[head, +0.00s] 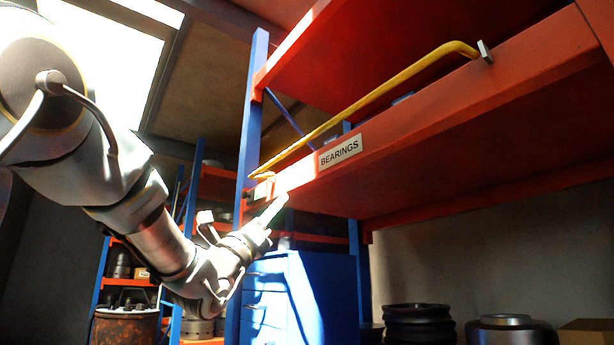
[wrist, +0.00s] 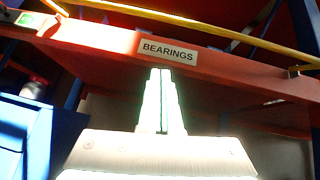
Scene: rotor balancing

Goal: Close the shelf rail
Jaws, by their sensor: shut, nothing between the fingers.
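The shelf rail (head: 375,98) is a long yellow bar along the front of a red shelf beam (head: 440,115) labelled BEARINGS. In the head view its right end bends to a small grey bracket (head: 485,52). Its left end is near a small pale fitting (head: 262,188) by the blue upright; I cannot tell if it is seated. The rail also crosses the top of the wrist view (wrist: 225,33). My gripper (head: 281,201) is shut and empty, just below the beam's left part. In the wrist view its fingertips (wrist: 161,72) point at the beam under the label, apart from the rail.
A blue upright (head: 252,110) stands at the shelf's left end. A blue cabinet (head: 285,290) is below my gripper. Black stacked wheels (head: 418,325) and a metal rotor part (head: 510,330) sit lower right.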

